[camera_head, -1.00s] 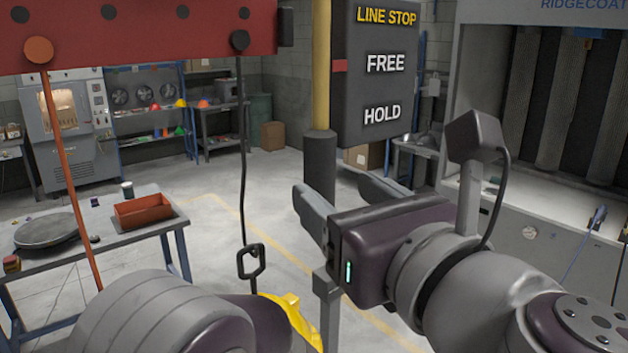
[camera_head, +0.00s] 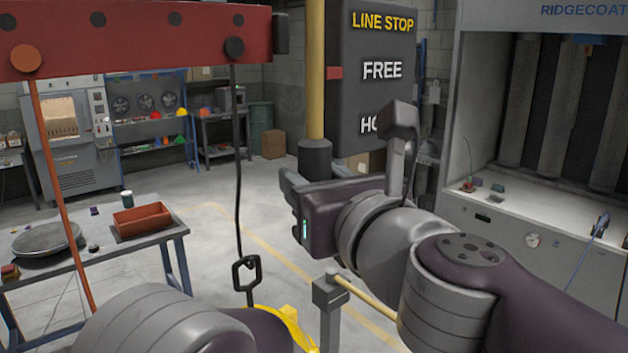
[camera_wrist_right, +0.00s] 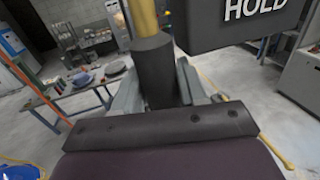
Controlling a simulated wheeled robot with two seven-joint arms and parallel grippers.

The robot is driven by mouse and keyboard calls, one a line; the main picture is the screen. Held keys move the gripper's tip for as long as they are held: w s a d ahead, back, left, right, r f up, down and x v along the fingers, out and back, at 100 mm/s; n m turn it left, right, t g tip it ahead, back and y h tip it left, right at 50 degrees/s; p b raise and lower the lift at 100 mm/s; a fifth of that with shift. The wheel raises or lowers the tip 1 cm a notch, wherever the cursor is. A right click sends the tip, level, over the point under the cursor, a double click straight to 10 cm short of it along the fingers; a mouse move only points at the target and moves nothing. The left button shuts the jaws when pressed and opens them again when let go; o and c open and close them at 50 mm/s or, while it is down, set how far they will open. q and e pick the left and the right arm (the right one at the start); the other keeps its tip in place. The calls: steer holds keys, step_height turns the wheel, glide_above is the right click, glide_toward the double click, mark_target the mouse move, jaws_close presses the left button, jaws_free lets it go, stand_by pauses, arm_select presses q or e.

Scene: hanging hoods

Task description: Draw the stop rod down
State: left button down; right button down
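The stop rod (camera_head: 315,60) is a yellow vertical rod with a thick dark grip (camera_head: 315,157) at its lower end. It hangs beside the dark LINE STOP board (camera_head: 348,110), and a red tab (camera_head: 333,73) on it sits level with FREE. HOLD is partly hidden by my right arm. My right gripper (camera_head: 314,174) is open at the grip. In the right wrist view its fingers (camera_wrist_right: 158,88) stand on either side of the dark grip (camera_wrist_right: 155,75); I cannot tell if they touch it. My left gripper is out of view; only a left arm link shows at the bottom.
A red beam (camera_head: 130,38) crosses the upper left, with an orange rod (camera_head: 60,170) and a black cable with an open link (camera_head: 246,273) hanging from it. A grey post (camera_head: 331,300) stands below my right arm. A table (camera_head: 165,235) is at left.

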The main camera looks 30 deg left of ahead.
step_height(320, 180, down, 7)
steer(key=b, duration=0.6)
steer(key=shift+a+r, duration=0.1)
steer(key=shift+r, duration=0.1)
steer(key=c, duration=0.7)
jaws_free()
steer(key=shift+r, duration=0.1)
steer(key=shift+s+d, duration=0.15)
steer(key=shift+d, duration=0.15)
steer(key=p+v, duration=0.1)
steer(key=v, duration=1.1)
steer(key=shift+s+d, duration=0.1)
